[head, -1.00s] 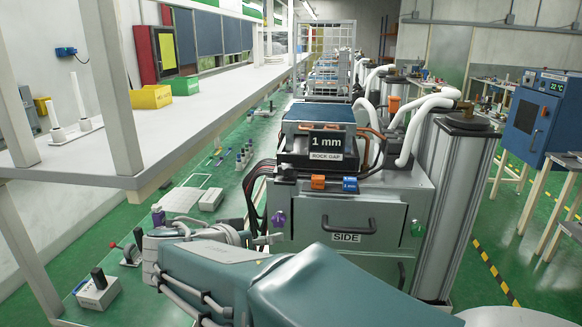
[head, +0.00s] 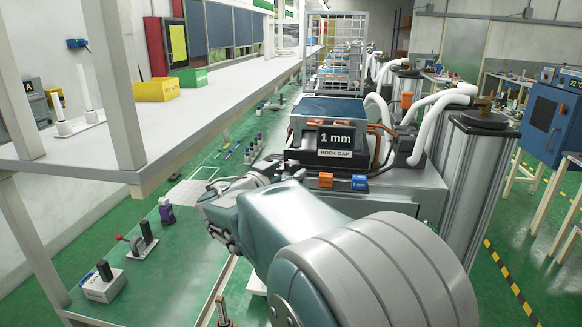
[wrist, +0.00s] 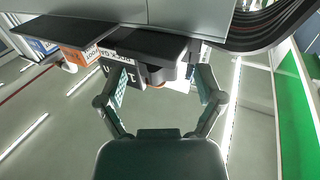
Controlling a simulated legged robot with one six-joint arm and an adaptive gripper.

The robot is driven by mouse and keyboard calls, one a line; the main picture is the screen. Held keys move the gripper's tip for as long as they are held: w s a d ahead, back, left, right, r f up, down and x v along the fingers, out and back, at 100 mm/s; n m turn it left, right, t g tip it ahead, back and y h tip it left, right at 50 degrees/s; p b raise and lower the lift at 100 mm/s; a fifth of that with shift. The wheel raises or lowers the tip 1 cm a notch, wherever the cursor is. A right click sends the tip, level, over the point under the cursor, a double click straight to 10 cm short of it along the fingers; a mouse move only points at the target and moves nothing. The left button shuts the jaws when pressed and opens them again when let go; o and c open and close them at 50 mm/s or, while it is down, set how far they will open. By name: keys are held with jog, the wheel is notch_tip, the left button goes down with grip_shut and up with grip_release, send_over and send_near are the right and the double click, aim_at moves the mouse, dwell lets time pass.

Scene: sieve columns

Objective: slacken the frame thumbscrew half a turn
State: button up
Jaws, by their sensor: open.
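The machine with the "1 mm ROCK GAP" sign (head: 336,138) stands at mid-picture in the head view. My gripper (wrist: 163,80) is open at the machine's left side, seen from behind in the head view. In the wrist view its two fingers are spread and no object is clearly gripped. A dark round part with a copper-coloured end (wrist: 156,74) shows between the fingers, and I cannot tell if it is the thumbscrew. The sign's edge (wrist: 118,62) shows upside down by one finger. My arm hides the cabinet front and its knobs in the head view.
Orange and blue tags (head: 358,182) sit below the sign. White hoses (head: 428,108) and a grey column (head: 476,200) stand to the right. A long white bench (head: 200,110) runs along the left.

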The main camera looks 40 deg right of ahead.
jog(key=shift+x, duration=1.2)
jog(key=shift+a, duration=0.5)
jog(key=shift+c, duration=1.2)
jog(key=c, duration=0.5)
jog(key=shift+s, duration=0.1)
jog(key=c, duration=0.4)
